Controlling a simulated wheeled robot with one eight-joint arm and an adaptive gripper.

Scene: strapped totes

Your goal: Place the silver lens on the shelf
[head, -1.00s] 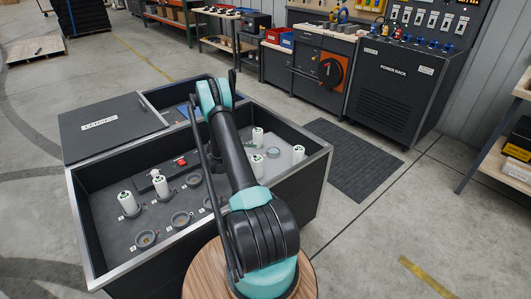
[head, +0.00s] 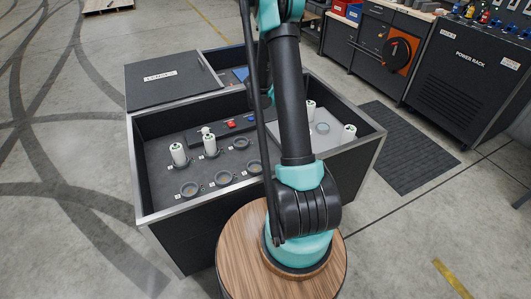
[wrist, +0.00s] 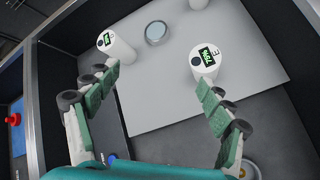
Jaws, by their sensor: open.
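A small round silver disc, which looks like the silver lens (head: 322,128), lies flat on the light grey panel in the right part of the dark bin. It also shows in the wrist view (wrist: 157,32), near the top, beyond my fingertips. My gripper (wrist: 158,78) is open and empty above the panel. A white cylinder with a green display stands just beyond each fingertip, one at left (wrist: 118,48) and one at right (wrist: 205,62). In the head view my arm hides most of the gripper. I cannot make out the shelf for certain.
White cylinders (head: 178,154) stand in the bin's left part beside empty round sockets (head: 190,189) and a red button (head: 231,123). The bin's metal-edged walls (head: 362,148) surround them. A closed lid (head: 160,80) lies behind. A black power rack (head: 470,85) stands at the right.

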